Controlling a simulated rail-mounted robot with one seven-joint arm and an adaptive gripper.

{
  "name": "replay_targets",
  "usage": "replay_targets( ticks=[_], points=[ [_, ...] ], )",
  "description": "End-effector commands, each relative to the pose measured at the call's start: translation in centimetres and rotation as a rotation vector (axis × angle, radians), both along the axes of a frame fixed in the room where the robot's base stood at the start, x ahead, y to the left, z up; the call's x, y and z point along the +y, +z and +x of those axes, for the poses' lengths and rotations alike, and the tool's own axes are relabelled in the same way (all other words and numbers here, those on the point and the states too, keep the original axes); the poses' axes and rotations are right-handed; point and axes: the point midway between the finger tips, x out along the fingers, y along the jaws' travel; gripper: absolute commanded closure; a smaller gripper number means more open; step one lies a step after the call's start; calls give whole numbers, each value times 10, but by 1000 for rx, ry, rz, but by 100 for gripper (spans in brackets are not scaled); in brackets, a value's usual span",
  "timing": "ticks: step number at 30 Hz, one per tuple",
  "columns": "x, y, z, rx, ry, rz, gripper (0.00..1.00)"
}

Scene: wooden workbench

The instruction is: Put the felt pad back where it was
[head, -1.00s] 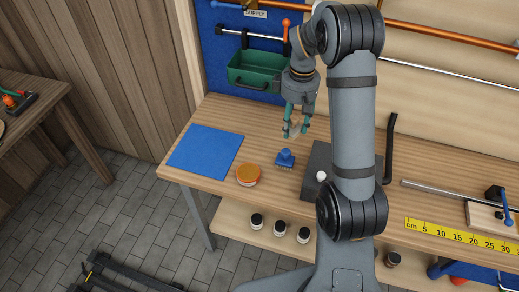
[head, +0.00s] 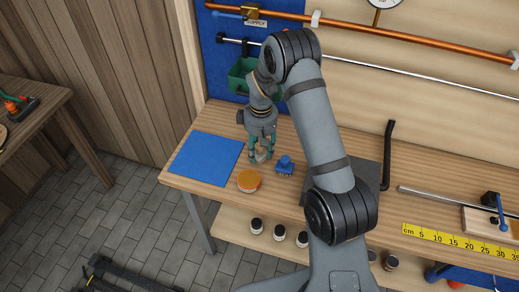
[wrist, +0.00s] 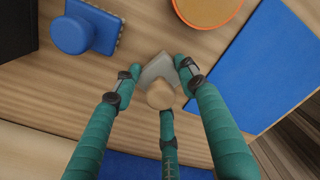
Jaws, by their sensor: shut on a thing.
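The felt pad looks to be the small grey piece with a round tan knob, seen in the wrist view (wrist: 158,70) between my fingers. In the head view only a small pale part of it (head: 262,156) shows. My gripper (head: 261,158), with teal fingers, is shut on it; the fingers also show in the wrist view (wrist: 158,82). It is held over the bench between the orange-lidded tin and the blue brush, towards the back. Whether the pad touches the wood I cannot tell.
A blue square mat (head: 206,157) lies at the bench's left end. The orange-lidded tin (head: 249,180) and blue brush (head: 285,165) are close by. A dark plate (head: 318,171) lies to the right, partly behind my arm. A green bin (head: 240,74) hangs behind.

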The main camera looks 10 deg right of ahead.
Motion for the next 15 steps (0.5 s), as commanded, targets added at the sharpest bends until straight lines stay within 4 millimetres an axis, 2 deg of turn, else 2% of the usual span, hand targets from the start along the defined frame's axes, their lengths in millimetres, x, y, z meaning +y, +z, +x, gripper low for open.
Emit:
replay_targets(
  ticks=[9,10,15],
  points=[
    [0,-5,0,0,0,0,87],
    [0,-3,0,0,0,0,57],
    [0,-3,0,0,0,0,47]
  ],
)
